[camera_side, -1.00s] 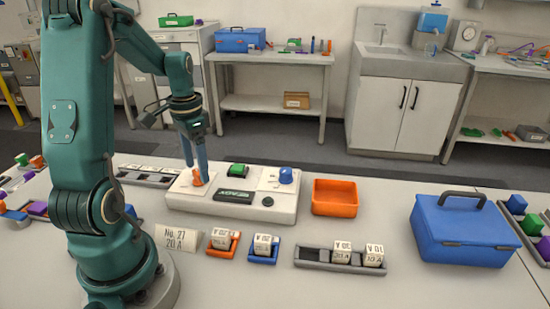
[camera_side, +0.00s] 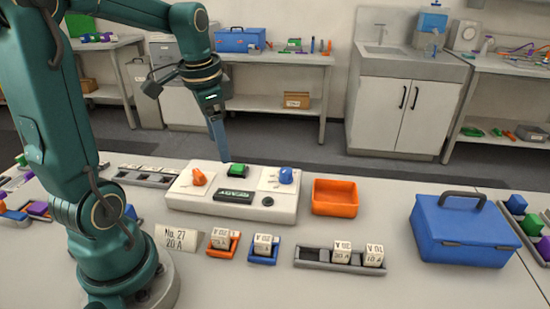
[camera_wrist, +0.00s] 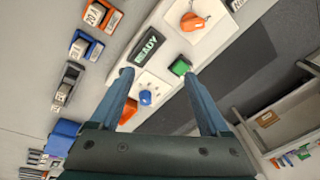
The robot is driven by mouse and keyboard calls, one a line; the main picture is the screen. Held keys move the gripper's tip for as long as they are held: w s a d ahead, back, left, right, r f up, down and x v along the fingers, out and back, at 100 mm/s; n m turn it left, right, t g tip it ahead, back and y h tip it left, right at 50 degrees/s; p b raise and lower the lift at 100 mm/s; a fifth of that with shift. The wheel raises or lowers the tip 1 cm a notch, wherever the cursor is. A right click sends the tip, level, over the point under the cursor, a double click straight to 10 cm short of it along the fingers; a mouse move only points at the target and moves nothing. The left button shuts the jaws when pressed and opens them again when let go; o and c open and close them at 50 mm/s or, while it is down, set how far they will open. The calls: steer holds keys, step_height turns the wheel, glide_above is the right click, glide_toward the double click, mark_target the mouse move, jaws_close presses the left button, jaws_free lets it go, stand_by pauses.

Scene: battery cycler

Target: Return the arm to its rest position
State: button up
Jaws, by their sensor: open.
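My gripper (camera_side: 222,158) hangs above the white cycler box (camera_side: 225,209), close behind the green button (camera_side: 238,170) in the side view. Its jaws are open and empty. In the wrist view the two blue fingers (camera_wrist: 160,76) are spread apart, with the box below them. The box carries an orange knob (camera_side: 198,178) at left, a blue knob (camera_side: 287,175) at right and a dark display (camera_side: 234,197). In the wrist view the display reads READY (camera_wrist: 146,46).
An orange bin (camera_side: 335,198) stands right of the box. In front are an orange holder (camera_side: 223,242), a blue holder (camera_side: 263,248) and a grey rack (camera_side: 325,262) with white cells. A sign (camera_side: 181,241) reads No. 27, 20 A. A blue case (camera_side: 463,232) stands at right.

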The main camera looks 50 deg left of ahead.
steer(key=s+d+n+t+h, duration=0.1)
steer(key=s+d+t, duration=0.3)
steer(key=d, duration=1)
steer(key=shift+s+r+n, duration=0.35)
steer(key=shift+s+n, duration=0.25)
steer(key=shift+s, duration=0.7)
